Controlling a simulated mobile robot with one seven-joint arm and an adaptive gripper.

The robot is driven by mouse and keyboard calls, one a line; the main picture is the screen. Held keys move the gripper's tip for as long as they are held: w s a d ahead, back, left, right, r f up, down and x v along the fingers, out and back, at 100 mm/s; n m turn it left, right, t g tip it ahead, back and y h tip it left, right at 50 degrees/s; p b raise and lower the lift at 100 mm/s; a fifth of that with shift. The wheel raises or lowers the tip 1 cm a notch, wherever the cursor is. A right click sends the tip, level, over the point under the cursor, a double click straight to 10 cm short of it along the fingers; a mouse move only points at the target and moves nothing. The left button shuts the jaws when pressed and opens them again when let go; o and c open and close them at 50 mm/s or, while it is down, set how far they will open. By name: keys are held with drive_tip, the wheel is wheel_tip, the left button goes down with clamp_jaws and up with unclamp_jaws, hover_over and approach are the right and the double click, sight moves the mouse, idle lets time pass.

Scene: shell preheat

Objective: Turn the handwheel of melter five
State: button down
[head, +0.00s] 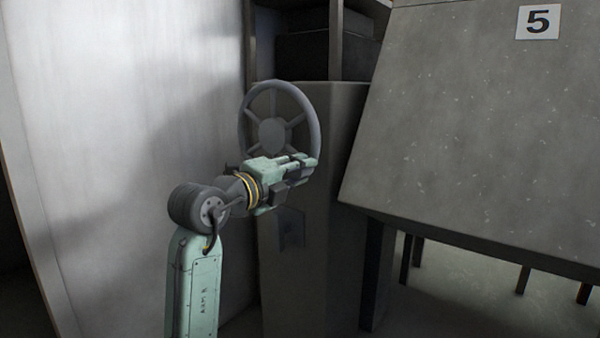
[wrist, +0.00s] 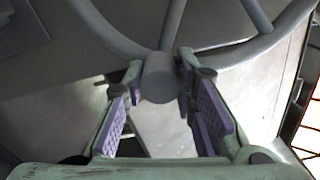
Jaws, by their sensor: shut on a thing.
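The handwheel (head: 272,132) is a grey spoked ring with a round hub, mounted on the grey pedestal (head: 345,115) beside the melter marked 5 (head: 440,120). My gripper (head: 306,168) is at the wheel's lower right rim in the head view. In the wrist view the wheel's rim and spokes (wrist: 262,48) cross the top, and a short round grey knob or handle (wrist: 159,80) points toward the camera. My gripper (wrist: 160,85) has its fingers on either side of this knob, closed on it. The gripper body hides the lowest part of the rim in the head view.
A large pale curved metal wall (head: 120,130) stands close on the left. The melter's sloped grey body, with its number plate (head: 537,22), overhangs on the right. Several thin legs stand below it. Dark shelves (head: 325,50) are behind the wheel.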

drive_tip(key=shift+f, duration=0.1)
drive_tip(key=c, duration=1.3)
unclamp_jaws()
drive_tip(key=v, duration=1.2)
